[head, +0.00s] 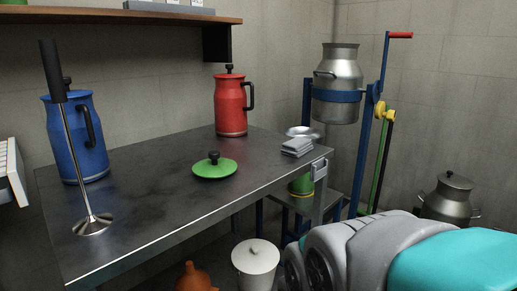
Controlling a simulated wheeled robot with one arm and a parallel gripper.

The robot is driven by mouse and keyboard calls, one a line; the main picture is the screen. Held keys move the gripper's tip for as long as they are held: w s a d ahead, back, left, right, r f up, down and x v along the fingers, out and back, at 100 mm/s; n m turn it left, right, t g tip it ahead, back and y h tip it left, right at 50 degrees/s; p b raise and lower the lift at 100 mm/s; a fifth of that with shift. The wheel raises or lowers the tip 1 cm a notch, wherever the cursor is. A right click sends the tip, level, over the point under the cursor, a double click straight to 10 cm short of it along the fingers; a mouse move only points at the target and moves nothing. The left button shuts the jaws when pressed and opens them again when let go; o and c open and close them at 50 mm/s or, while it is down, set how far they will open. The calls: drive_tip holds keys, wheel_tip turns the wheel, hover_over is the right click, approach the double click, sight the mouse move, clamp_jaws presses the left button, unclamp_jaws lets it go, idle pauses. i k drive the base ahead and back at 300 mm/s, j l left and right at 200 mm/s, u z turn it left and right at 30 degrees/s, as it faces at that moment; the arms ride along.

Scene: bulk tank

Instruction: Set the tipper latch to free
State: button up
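The tipper (366,165) is a blue upright frame at the back right, by the wall corner. A steel milk can (338,72) hangs upright in its blue band. A yellow knob-like part (384,112) sits on the frame right of the can, above a green and dark bar. A red handle (400,35) sticks out to the right at the frame's top. Which of these is the latch, and how it is set, I cannot tell. My gripper is not in view; grey and teal parts, likely my own arm, fill the lower right.
A dark metal table (150,215) holds a blue jug (75,150), a red jug (231,112), a green lid (214,167), a steel plunger tool (93,224) and grey cloths (297,147). A lidded can (450,200) stands right of the tipper. A white bucket (256,268) is below the table.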

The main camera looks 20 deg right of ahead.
sight(391, 116)
drive_tip(key=l, duration=0.85)
drive_tip(key=k+l, duration=0.1)
drive_tip(key=l, duration=0.8)
